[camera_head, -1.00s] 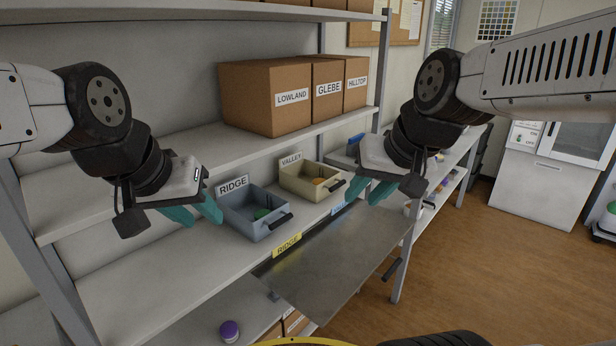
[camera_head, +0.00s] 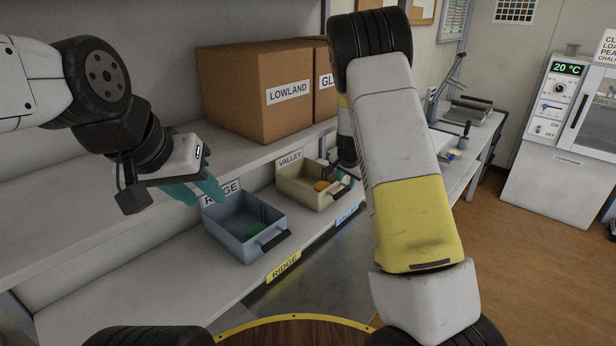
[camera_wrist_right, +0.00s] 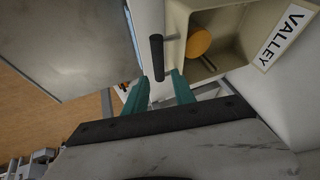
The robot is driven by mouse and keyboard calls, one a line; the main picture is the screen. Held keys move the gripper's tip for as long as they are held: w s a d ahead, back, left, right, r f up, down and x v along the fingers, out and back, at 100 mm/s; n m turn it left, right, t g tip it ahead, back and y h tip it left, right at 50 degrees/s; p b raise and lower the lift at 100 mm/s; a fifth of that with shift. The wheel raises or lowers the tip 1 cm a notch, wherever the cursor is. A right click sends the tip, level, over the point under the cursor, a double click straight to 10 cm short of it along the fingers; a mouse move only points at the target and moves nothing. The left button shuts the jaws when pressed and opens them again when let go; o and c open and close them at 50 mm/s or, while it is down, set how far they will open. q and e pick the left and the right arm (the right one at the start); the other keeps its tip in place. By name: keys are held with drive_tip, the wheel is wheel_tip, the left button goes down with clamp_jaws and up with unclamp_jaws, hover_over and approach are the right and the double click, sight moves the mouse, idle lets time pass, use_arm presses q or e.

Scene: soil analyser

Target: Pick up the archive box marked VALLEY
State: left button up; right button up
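The box marked VALLEY (camera_head: 310,195) is an open cream bin on the middle shelf, with a white VALLEY label on its back and a dark bar handle in front. An orange round item (camera_head: 321,185) lies inside. In the right wrist view the box (camera_wrist_right: 232,20) is at the upper right, its handle (camera_wrist_right: 157,58) just beyond my fingertips. My right gripper (camera_wrist_right: 160,90) is open and empty, its fingers either side of the handle's line, not visibly touching it. In the head view my right arm mostly hides it. My left gripper (camera_head: 197,190) is open and empty, left of the RIDGE bin.
A blue-grey RIDGE bin (camera_head: 246,239) with a green item stands left of the VALLEY box. Cardboard boxes marked LOWLAND (camera_head: 262,115) and GLEBE (camera_head: 325,100) are on the shelf above. Yellow and blue tags mark the shelf edge.

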sight(346, 188)
drive_tip(key=x, duration=0.8)
drive_tip(key=shift+w+d+f, duration=0.1)
drive_tip(key=shift+w+d, duration=0.05)
drive_tip(key=shift+d, duration=0.05)
clamp_jaws()
